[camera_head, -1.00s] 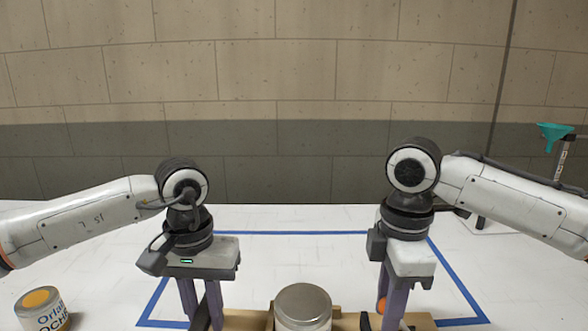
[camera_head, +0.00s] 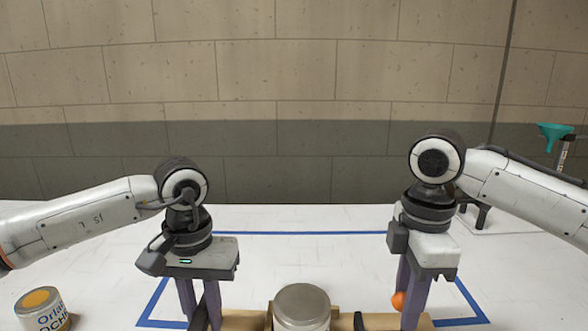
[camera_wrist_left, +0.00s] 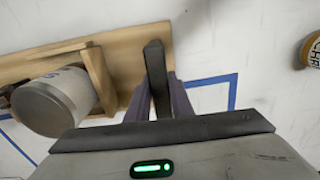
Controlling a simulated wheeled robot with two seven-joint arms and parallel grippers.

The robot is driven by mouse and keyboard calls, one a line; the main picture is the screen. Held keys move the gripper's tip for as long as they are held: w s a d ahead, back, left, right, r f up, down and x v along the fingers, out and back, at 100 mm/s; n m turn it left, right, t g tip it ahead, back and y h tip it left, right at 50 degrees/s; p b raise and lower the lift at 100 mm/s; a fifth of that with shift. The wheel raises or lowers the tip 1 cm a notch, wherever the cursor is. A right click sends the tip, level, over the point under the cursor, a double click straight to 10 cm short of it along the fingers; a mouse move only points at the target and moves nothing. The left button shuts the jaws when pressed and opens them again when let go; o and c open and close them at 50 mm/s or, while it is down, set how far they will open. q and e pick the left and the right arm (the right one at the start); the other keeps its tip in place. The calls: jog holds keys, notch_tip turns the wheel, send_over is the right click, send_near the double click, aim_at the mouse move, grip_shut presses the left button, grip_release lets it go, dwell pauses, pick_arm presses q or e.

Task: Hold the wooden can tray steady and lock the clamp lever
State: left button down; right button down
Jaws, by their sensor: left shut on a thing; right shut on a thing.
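The wooden can tray (camera_head: 245,320) lies at the bottom edge of the head view, mostly cut off. A silver-lidded can (camera_head: 302,304) stands in it. My left gripper (camera_head: 200,316) is at the tray's left end. In the left wrist view its purple fingers are shut around a dark upright handle (camera_wrist_left: 156,75) on the tray (camera_wrist_left: 130,42). The can (camera_wrist_left: 52,103) shows there beside a wooden divider. My right gripper (camera_head: 412,308) is at the tray's right end, shut on the clamp lever, whose orange knob (camera_head: 398,301) shows beside the fingers. The lever's base is hidden.
A can with an orange-yellow lid (camera_head: 42,308) stands at the front left, apart from the tray. Blue tape (camera_head: 310,232) outlines an area on the white table. A stand with a teal funnel (camera_head: 556,133) is at the far right. The table behind the tray is clear.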

jog(key=shift+d, duration=0.45)
jog(key=shift+d+r, duration=0.2)
jog(key=shift+d, duration=0.7)
jog(key=shift+s, duration=0.1)
jog(key=shift+a, duration=0.1)
jog(key=shift+d, duration=0.85)
jog(key=shift+d, duration=0.1)
jog(key=shift+s+d, duration=0.1)
jog(key=shift+d, duration=0.8)
jog(key=shift+d, duration=0.1)
